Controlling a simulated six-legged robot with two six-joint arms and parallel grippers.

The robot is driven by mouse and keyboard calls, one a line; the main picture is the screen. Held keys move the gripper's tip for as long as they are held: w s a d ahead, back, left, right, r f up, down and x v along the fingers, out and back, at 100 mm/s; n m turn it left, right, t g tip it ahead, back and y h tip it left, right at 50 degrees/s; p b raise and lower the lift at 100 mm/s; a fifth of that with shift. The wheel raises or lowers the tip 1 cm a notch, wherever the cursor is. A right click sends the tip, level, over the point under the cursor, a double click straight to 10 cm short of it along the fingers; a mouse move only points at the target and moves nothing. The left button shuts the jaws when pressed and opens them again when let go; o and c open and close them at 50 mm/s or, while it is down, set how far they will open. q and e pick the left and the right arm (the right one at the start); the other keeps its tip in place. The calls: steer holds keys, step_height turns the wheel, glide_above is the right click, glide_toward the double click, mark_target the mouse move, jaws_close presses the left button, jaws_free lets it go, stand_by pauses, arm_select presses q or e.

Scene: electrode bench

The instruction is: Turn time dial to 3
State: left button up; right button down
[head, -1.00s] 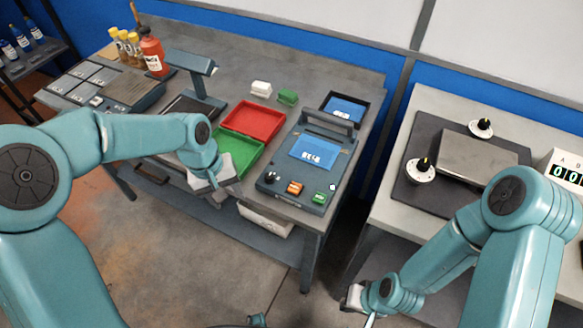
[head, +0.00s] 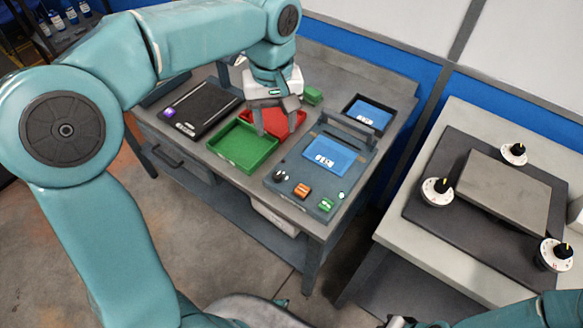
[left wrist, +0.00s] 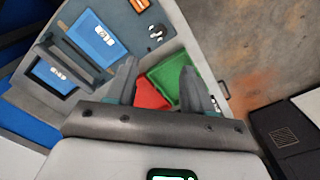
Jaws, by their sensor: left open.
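Three white dials with black knobs and yellow pointer marks sit around a grey plate on the right bench: a left dial (head: 437,191), a back dial (head: 513,153) and a front right dial (head: 556,254). Their labels are too small to read, so I cannot tell which is the time dial. My left gripper (head: 277,128) is open and empty, pointing down above the red tray, well left of the dials. Its fingers (left wrist: 157,82) also show in the left wrist view, with no dial there. My right arm is at the bottom right, its gripper (head: 398,321) mostly cut off.
The left bench holds a red tray (head: 287,122), a green tray (head: 243,146), a blue-screened device (head: 290,172) with a handle, and a small blue-screened box (head: 367,112). A gap separates the two benches. A raised grey plate (head: 505,190) stands between the dials on a dark mat (head: 425,212).

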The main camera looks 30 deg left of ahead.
mark_target(278, 174)
arm_select(q)
step_height(278, 174, down, 16)
steer(key=shift+s+f+b, duration=0.1)
steer(key=shift+s+b, duration=0.05)
steer(key=shift+b, duration=0.75)
steer(key=shift+a, duration=0.1)
steer(key=shift+c, duration=0.4)
jaws_close()
